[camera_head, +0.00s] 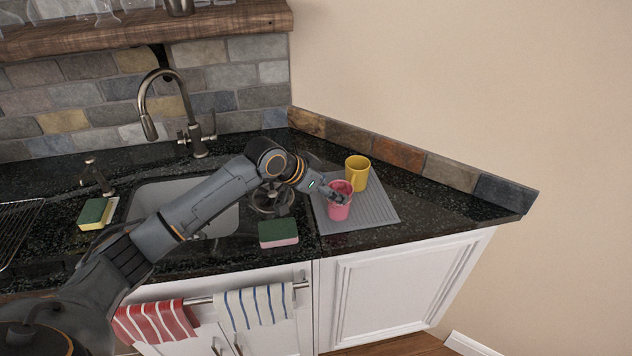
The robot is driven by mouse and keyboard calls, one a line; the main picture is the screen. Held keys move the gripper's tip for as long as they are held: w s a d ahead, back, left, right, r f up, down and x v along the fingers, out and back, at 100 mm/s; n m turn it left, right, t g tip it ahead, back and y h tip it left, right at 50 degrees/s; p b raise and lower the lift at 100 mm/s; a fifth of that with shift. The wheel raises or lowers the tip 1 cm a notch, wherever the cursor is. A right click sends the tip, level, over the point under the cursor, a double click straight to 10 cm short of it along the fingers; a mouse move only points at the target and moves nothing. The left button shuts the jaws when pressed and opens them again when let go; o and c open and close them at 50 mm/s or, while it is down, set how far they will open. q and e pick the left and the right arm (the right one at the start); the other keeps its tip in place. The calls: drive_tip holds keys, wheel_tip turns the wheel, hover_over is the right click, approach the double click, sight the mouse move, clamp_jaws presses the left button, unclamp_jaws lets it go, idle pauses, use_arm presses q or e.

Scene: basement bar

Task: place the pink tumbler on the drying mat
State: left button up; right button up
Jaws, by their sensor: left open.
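The pink tumbler (340,209) stands upright on the grey drying mat (375,211), toward the mat's left side. My left gripper (338,194) is at the tumbler's upper part, with its fingers open there. The fingertips are small and partly merge with the tumbler, so I cannot tell whether they touch it. My right gripper is not in view.
A yellow cup (357,172) stands at the mat's back, close behind the tumbler. A green and pink sponge (278,234) lies left of the mat. The sink (222,218) and faucet (150,110) are further left. The mat's right front part is clear.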

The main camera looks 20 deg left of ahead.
use_arm(q)
drive_tip(key=b+v, duration=0.1)
drive_tip(key=v, duration=0.6)
drive_tip(key=shift+s+r, duration=0.2)
drive_tip(key=shift+s, duration=0.05)
drive_tip(key=shift+a, duration=0.1)
